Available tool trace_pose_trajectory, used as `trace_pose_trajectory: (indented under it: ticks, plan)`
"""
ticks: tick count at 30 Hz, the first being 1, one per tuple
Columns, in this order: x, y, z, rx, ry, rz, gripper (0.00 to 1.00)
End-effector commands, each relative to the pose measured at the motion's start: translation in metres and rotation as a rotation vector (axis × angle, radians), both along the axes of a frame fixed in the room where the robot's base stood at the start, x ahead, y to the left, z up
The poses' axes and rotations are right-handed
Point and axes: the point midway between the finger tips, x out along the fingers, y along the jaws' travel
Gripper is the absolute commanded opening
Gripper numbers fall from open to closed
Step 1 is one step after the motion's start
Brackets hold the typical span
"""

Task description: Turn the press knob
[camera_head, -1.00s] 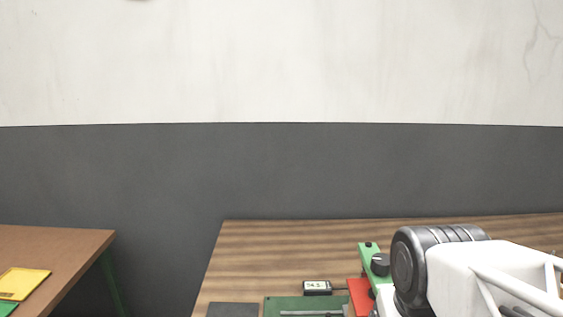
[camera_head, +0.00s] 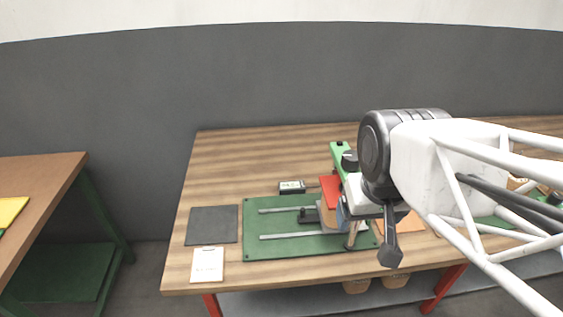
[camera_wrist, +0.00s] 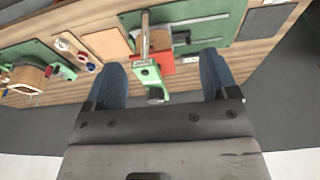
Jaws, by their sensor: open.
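The green press (camera_head: 339,150) stands at the back right of a green board, beside my arm in the head view. A dark round knob (camera_head: 349,161) sits near its top. In the wrist view the press's green bracket (camera_wrist: 147,74) reaches in between my fingers, and the knob (camera_wrist: 155,95) shows at its near end. My gripper (camera_wrist: 160,64) is open, with one blue finger on each side of the bracket and no visible contact. In the head view my arm hides most of my gripper and the press's right side.
The green board (camera_head: 275,248) carries two metal rails and a red plate (camera_head: 330,188). Coil parts and a wooden ring (camera_wrist: 27,76) show in the wrist view.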

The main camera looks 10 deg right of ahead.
Motion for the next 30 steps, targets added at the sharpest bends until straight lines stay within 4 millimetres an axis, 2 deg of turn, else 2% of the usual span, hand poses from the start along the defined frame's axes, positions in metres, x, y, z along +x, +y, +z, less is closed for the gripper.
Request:
trace_pose_trajectory:
  ticks: [11, 17, 23, 30]
  plan:
    - [0.001, 0.000, 0.000, 0.000, 0.001, 0.001, 0.80]
    - [0.011, -0.002, 0.004, -0.004, 0.010, 0.015, 0.80]
    - [0.038, -0.006, 0.011, -0.014, 0.040, 0.056, 0.80]
    - [0.087, -0.015, 0.019, -0.027, 0.086, 0.129, 0.80]
